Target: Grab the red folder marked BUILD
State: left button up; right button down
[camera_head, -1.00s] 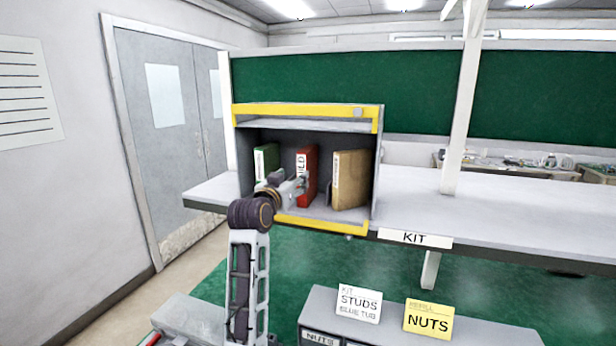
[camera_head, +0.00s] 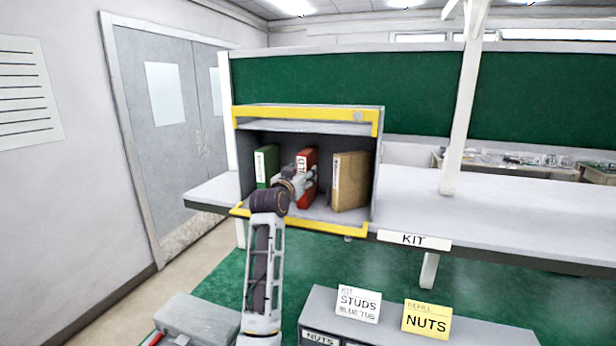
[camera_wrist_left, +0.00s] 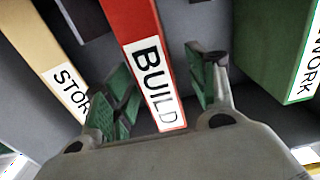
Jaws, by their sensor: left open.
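The red folder (camera_head: 309,160) stands upright in the middle of the yellow-edged shelf box. In the left wrist view its white BUILD label (camera_wrist_left: 156,85) faces me, and the red folder (camera_wrist_left: 131,18) shows above it. My left gripper (camera_head: 302,186) is at the red folder's front, partly covering its lower spine. In the wrist view my left gripper (camera_wrist_left: 165,85) is open, with a green-padded finger on each side of the spine. I cannot tell whether either finger touches it. My right gripper is not in view.
A green folder (camera_head: 266,166) stands left of the red one, and a tan folder (camera_head: 351,181) stands right of it. The shelf box (camera_head: 309,110) has side walls and a yellow front lip. The bench (camera_head: 480,205) to the right is clear.

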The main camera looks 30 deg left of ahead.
pick_arm(q)
jog(key=shift+w+a, duration=0.1)
jog(key=shift+w, duration=0.2)
jog(key=shift+p+x, duration=0.95)
jog(key=shift+x, duration=0.65)
jog(key=shift+w, duration=1)
jog(key=c, duration=1.2)
